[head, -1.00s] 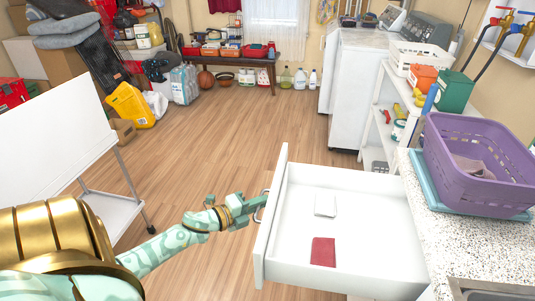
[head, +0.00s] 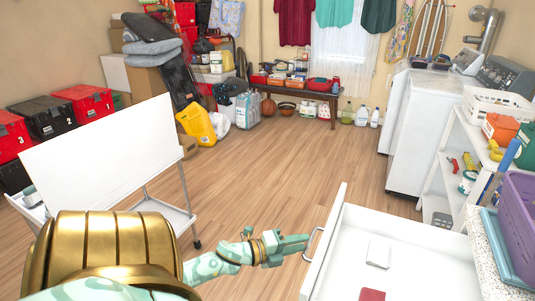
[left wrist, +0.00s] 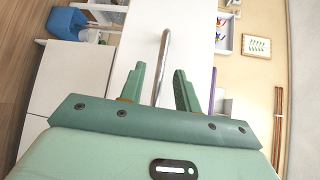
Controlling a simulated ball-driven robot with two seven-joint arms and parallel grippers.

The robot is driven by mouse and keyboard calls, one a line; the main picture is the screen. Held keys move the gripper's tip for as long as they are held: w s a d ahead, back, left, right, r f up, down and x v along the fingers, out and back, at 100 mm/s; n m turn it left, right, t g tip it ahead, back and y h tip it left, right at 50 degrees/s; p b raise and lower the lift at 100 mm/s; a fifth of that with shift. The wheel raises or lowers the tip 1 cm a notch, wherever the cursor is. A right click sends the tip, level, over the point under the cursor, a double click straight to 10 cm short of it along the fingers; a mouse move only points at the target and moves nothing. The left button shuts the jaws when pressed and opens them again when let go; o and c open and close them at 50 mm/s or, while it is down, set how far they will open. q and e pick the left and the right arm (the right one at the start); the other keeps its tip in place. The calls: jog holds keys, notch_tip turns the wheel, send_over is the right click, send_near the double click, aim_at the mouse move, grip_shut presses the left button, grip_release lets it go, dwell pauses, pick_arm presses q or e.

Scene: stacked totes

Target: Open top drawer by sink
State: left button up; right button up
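The white top drawer (head: 331,232) is pulled well out at the lower right of the head view. A white item (head: 378,253) and a red item (head: 372,294) lie inside it. Its curved metal handle (head: 312,243) is on the front panel; the handle (left wrist: 162,62) also shows in the left wrist view. My left gripper (head: 306,243) is at the handle, coming from the left. In the left wrist view its green fingers (left wrist: 159,85) are apart, with the handle between them; I cannot tell whether they touch it. My right gripper is out of view.
A white board on a wheeled stand (head: 105,150) is at the left. A purple basket (head: 520,225) sits on the counter at the right edge. A white shelf unit (head: 455,170) and washing machine (head: 425,130) stand beyond the drawer. The wooden floor in the middle is clear.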

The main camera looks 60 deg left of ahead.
pick_arm(q)
jog(key=p+v, duration=0.1)
jog(key=v, duration=1.1)
jog(key=shift+p, duration=0.4)
jog(key=shift+a, duration=0.1)
